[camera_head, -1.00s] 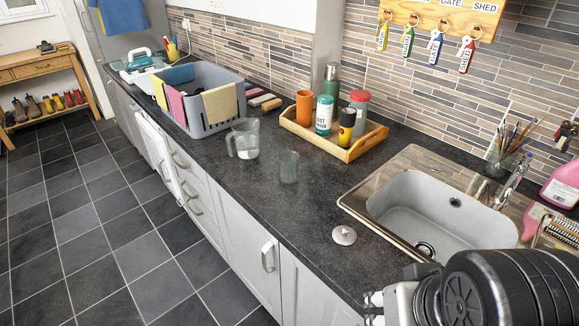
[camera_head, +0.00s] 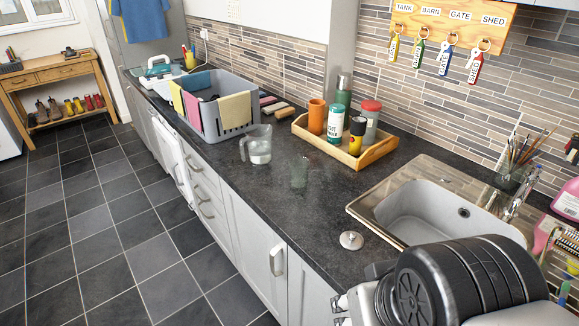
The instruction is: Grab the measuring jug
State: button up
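The measuring jug (camera_head: 259,150) is clear, with its handle on the left and what looks like some clear liquid in it. It stands upright on the dark worktop, between the grey basket and a clear glass. My arm fills the lower right corner. A small light part of my arm's end shows at the counter's front edge, but the gripper's fingers cannot be made out. It is well apart from the jug, nearer the camera.
The glass (camera_head: 299,172) stands close to the jug's right. A wooden tray (camera_head: 345,154) of bottles and cups is behind. The grey basket (camera_head: 234,116) holds cloths. A round metal lid (camera_head: 351,240) lies near the sink (camera_head: 425,212). Worktop in front of the glass is clear.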

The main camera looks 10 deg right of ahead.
aim_at(258, 138)
jog(key=i+j, duration=0.55)
jog(key=i+j+z, duration=0.15)
jog(key=i+j, duration=0.35)
jog(key=j, duration=0.2)
jog(key=i+j, duration=0.5)
jog(key=j, duration=0.15)
jog(key=z, duration=0.05)
